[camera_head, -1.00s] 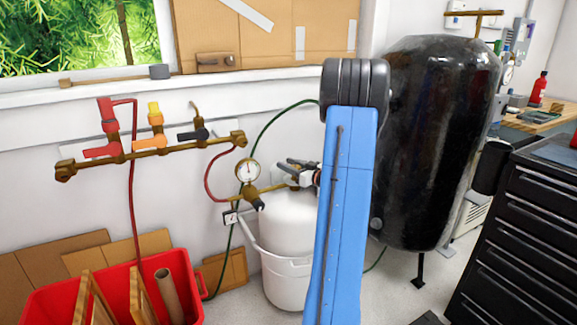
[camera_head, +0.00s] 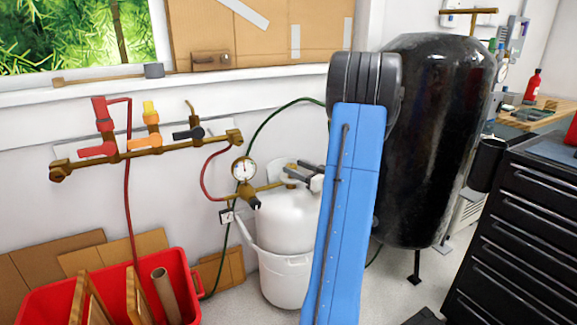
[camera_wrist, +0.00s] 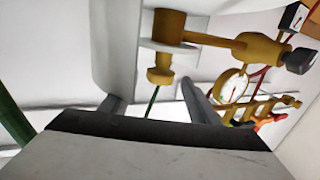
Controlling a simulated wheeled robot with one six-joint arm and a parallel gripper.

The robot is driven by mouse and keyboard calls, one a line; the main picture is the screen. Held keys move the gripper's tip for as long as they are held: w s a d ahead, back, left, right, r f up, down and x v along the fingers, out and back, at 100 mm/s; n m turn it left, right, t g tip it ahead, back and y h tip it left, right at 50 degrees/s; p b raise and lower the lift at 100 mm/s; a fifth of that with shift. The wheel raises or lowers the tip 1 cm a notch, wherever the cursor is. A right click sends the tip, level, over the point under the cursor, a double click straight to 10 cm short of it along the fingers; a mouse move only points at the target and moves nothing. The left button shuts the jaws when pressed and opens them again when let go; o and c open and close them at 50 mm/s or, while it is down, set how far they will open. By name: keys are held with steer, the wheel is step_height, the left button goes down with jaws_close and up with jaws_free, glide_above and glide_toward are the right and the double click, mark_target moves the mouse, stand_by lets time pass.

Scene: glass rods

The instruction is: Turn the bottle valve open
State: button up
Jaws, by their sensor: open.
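In the wrist view the fingers (camera_wrist: 150,95) are apart and empty. The brass valve (camera_wrist: 160,58) shows just beyond the gap between them, and I see no contact. My blue arm hides the bottle's right side.
A brass manifold (camera_head: 150,153) with red, yellow and black handles is on the wall at left. A red bin (camera_head: 50,303) stands below it. A large black tank (camera_head: 432,140) and a black drawer cabinet (camera_head: 520,235) are at right. A green hose runs behind the bottle.

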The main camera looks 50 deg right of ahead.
steer(key=s, duration=1)
steer(key=shift+s, duration=0.4)
steer(key=shift+d, duration=0.1)
